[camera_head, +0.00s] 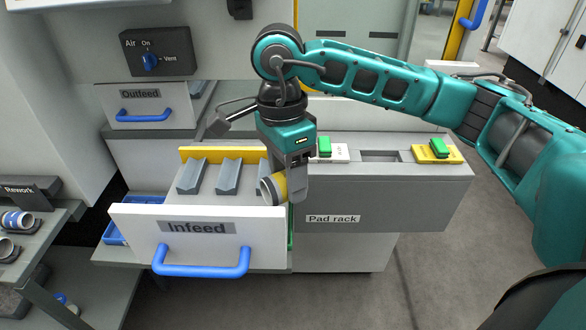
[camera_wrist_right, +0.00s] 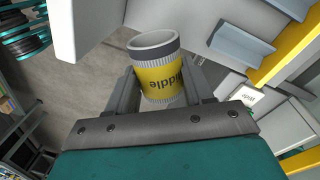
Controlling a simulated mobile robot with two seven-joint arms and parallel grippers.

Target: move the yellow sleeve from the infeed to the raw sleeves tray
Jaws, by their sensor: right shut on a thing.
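The yellow sleeve (camera_head: 279,187) has pale grey ends and is at the right end of the open infeed drawer (camera_head: 200,246). In the right wrist view the sleeve (camera_wrist_right: 160,75) shows the upside-down word "Middle". My right gripper (camera_head: 285,184) points down and is shut on it; both fingers (camera_wrist_right: 163,92) flank the sleeve. I cannot tell whether the sleeve still touches its cradle. No tray labelled for raw sleeves can be read. My left gripper is not in view.
Empty grey cradles (camera_head: 229,177) stand in the infeed drawer. A pad rack (camera_head: 385,217) with green-topped pads stands at right. The outfeed drawer (camera_head: 140,113) is behind. A rework shelf (camera_head: 50,230) with sleeves is at left. A blue tray (camera_head: 114,236) shows partly beneath the infeed drawer.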

